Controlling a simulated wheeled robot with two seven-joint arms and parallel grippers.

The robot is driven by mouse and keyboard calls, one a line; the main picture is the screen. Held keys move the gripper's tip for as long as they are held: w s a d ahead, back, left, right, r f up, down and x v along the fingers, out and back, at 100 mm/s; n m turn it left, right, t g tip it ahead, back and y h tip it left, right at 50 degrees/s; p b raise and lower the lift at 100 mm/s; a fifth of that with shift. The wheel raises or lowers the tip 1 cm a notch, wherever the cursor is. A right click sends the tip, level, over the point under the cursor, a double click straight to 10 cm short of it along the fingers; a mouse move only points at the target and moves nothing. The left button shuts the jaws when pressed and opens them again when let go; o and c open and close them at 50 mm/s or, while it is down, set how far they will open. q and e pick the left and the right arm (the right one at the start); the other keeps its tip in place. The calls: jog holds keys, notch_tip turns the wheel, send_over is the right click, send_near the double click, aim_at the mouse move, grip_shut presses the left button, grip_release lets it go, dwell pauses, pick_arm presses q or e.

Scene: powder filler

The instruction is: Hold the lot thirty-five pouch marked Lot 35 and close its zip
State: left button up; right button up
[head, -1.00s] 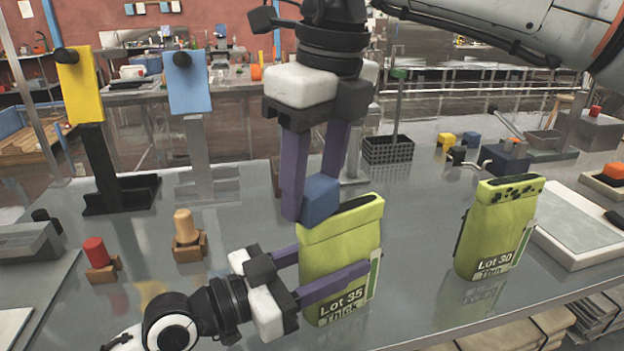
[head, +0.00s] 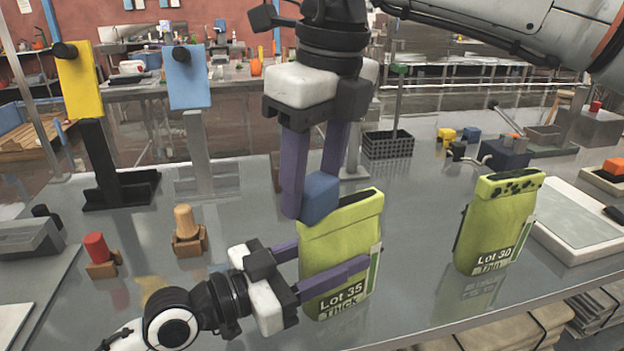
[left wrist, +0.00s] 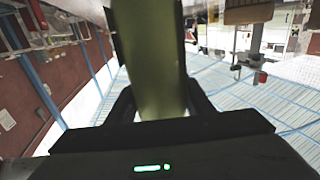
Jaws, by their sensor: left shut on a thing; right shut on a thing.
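The Lot 35 pouch (head: 343,240) is yellow-green and stands upright on the table, its label facing me. A dark strip shows along the right part of its top edge. My left gripper (head: 330,272) comes in low from the left and is shut on the pouch's body. The pouch also shows between its fingers in the left wrist view (left wrist: 152,60). My right gripper (head: 318,192) reaches down from above and is shut on a blue block (head: 320,197) at the left part of the pouch's top. The block and fingers hide that part of the top edge.
The Lot 30 pouch (head: 494,225) stands apart to the right, beside a pale tray (head: 585,225). Red (head: 97,247) and tan (head: 186,220) pegs in wooden bases stand at left. Yellow (head: 78,78) and blue (head: 188,78) panels on posts stand behind. Table between the pouches is clear.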

jog(key=shift+f, duration=0.1)
jog(key=shift+w+d, duration=0.65)
jog(key=shift+d, duration=0.3)
jog(key=shift+w+d, duration=0.65)
jog(key=shift+d, duration=0.25)
jog(key=shift+w+d, duration=0.65)
jog(key=shift+d, duration=0.3)
jog(key=shift+d, duration=0.1)
jog(key=shift+w+d, duration=0.65)
jog(key=shift+d, duration=0.15)
jog(key=shift+a, duration=0.1)
